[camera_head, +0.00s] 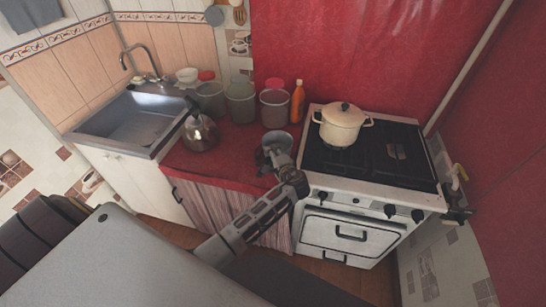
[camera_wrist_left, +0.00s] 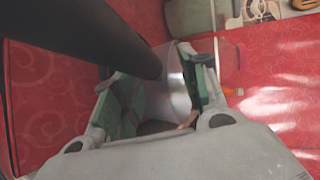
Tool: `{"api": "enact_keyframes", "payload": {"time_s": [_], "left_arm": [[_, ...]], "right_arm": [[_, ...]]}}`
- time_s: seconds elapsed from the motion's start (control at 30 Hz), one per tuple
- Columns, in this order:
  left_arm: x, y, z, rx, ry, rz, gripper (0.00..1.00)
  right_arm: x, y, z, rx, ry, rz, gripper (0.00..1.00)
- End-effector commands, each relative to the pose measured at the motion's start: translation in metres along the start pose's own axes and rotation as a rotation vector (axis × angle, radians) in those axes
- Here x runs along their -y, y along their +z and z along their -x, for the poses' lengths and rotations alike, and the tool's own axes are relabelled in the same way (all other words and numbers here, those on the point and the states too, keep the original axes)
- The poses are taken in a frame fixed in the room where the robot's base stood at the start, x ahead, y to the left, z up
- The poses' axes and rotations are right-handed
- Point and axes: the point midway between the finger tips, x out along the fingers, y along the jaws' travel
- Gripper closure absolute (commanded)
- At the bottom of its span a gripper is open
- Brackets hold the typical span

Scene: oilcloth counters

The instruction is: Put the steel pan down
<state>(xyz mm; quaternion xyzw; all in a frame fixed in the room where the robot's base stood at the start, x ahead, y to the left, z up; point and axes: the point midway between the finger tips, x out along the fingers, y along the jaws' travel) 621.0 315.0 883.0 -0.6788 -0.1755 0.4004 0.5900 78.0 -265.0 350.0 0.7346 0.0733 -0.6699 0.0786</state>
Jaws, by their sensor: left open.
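The steel pan (camera_head: 279,141) is on the red counter at its right end, beside the stove, partly hidden by my left gripper (camera_head: 271,158). In the left wrist view the pan's shiny steel side (camera_wrist_left: 176,88) shows between the two green-padded fingers of my left gripper (camera_wrist_left: 165,100). A thick black bar, seemingly its handle (camera_wrist_left: 105,35), runs in from the upper left. The fingers are open around part of the pan; I cannot tell whether they touch it. My right gripper is in neither view.
A kettle (camera_head: 200,131) stands left on the red counter (camera_head: 232,152), with several grey canisters (camera_head: 241,103) and an orange bottle (camera_head: 297,102) behind. A cream pot (camera_head: 341,124) sits on the stove (camera_head: 400,165) at right. A sink (camera_head: 135,118) is at left. Bare counter lies between kettle and pan.

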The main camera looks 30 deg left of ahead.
Motion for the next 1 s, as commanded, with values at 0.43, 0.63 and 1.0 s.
{"api": "enact_keyframes", "payload": {"time_s": [0.43, 0.63, 1.0], "left_arm": [[-0.002, -0.001, 0.040, -0.002, 0.002, 0.001, 0.57], [-0.001, -0.001, 0.070, -0.002, 0.001, 0.001, 0.57], [0.000, 0.000, 0.113, -0.001, 0.000, 0.002, 0.57]], "right_arm": [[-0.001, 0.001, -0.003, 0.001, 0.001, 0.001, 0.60], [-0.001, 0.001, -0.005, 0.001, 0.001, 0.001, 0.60], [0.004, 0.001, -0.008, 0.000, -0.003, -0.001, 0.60]]}}
